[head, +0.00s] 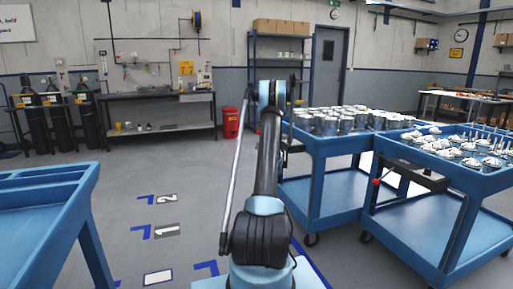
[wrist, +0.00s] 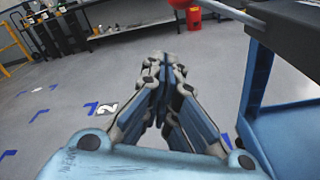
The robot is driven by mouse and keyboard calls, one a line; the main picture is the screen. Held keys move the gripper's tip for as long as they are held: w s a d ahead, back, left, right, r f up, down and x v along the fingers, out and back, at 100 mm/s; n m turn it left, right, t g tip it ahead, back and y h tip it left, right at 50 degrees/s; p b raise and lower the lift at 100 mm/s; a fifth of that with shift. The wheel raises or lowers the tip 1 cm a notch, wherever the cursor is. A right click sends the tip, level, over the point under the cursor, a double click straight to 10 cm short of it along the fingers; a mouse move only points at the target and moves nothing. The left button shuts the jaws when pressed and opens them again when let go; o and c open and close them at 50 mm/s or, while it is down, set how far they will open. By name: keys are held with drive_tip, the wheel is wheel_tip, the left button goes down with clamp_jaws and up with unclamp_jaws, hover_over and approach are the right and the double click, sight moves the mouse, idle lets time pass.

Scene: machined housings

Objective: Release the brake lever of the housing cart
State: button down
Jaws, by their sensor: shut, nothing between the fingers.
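The brake lever (head: 376,182) has a red tip and sticks out from a dark box (head: 410,171) under the top of the right-hand blue cart (head: 430,222). In the wrist view, a pale lever rod (wrist: 232,13) runs from the dark box (wrist: 297,32) toward a red end at the top edge. My gripper (wrist: 160,62) is shut and empty. Its fingertips are apart from the lever, below and left of the rod in the picture. In the head view my arm hides the gripper.
A second blue cart (head: 316,170) with silver cylindrical parts stands left of the lever's cart. Another blue cart (head: 45,215) is at the left edge. A red bin (head: 231,122) stands by a workbench (head: 160,98). The marked floor left of my arm is clear.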

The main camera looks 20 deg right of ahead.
drive_tip(key=shift+s+d+r, duration=0.1)
drive_tip(key=shift+s, duration=1.1)
drive_tip(key=shift+s+d+r, duration=0.1)
drive_tip(key=shift+s, duration=1.1)
